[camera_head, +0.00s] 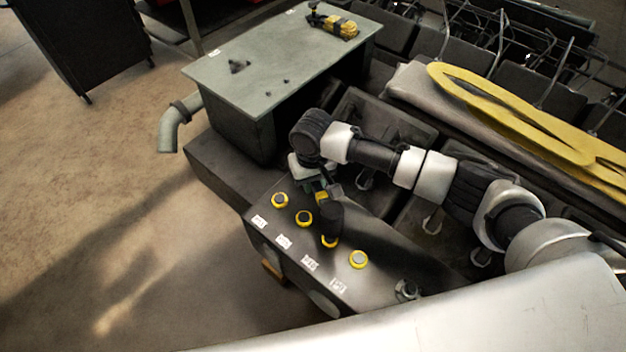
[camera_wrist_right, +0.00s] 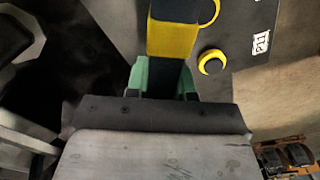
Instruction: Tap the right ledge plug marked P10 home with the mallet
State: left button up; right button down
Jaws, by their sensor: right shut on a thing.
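My right gripper (camera_head: 316,186) is shut on the mallet (camera_head: 331,218), a dark head on a handle with a yellow band. In the right wrist view, green fingertips (camera_wrist_right: 166,82) clasp the black and yellow mallet handle (camera_wrist_right: 172,40). The mallet head is over the third yellow-ringed plug from the left (camera_head: 329,242) and partly hides it; I cannot tell whether they touch. Its label (camera_head: 310,263) is too small to read for certain. In the right wrist view, the neighbouring plug (camera_wrist_right: 211,62) stands beside a label reading P11 (camera_wrist_right: 261,42). My left gripper is not in view.
A yellow flat part (camera_head: 500,108) lies at the right. Open floor is at the left.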

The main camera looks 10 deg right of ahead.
jog(key=shift+s+r+t+p, duration=0.15)
jog(key=shift+r+t+p, duration=0.35)
jog(key=shift+r+p, duration=0.2)
jog(key=shift+f, duration=0.1)
jog(key=shift+w, duration=0.3)
jog(key=shift+f, duration=0.1)
